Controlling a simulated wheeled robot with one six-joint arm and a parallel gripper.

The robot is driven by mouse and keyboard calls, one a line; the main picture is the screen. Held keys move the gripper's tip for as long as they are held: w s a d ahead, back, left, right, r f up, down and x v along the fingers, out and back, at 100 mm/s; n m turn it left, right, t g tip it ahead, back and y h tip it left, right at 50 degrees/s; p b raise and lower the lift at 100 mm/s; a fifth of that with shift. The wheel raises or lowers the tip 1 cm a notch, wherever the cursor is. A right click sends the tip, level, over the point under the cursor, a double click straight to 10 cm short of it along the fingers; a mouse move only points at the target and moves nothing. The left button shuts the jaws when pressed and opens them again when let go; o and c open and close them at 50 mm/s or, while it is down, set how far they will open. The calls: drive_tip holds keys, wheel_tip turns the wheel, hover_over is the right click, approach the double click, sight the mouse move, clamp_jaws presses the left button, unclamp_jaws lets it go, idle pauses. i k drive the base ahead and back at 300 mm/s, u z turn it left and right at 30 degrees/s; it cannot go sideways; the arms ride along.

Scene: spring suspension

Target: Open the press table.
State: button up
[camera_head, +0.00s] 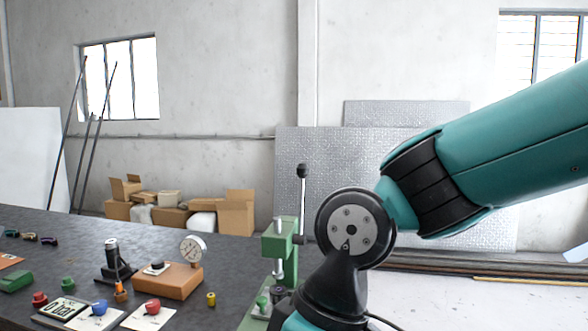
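A green press (280,240) stands on the dark table, just left of my arm. Its lever (303,190) points nearly straight up and has a black knob on top. A vertical metal ram shows at the press's front, above a green base plate (257,318) at the bottom edge. A small green-topped part sits on this base. My teal and black arm comes in from the right and bends down beside the press, covering its right side. My gripper is below the picture and cannot be seen.
The dark table (140,245) holds an orange block with a dial gauge (170,278), a black stand (115,262), a digital display (62,308), and red, blue and green knobs. A small yellow part (211,299) lies left of the press. Cardboard boxes (235,212) stand behind the table.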

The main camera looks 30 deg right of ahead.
sight(266, 303)
drive_tip(key=u, duration=0.25)
drive_tip(key=k, duration=0.6)
drive_tip(key=u, duration=0.8)
drive_tip(key=i, duration=1.05)
drive_tip(key=z, duration=0.9)
drive_tip(key=i, duration=0.3)
drive_tip(key=z, duration=0.45)
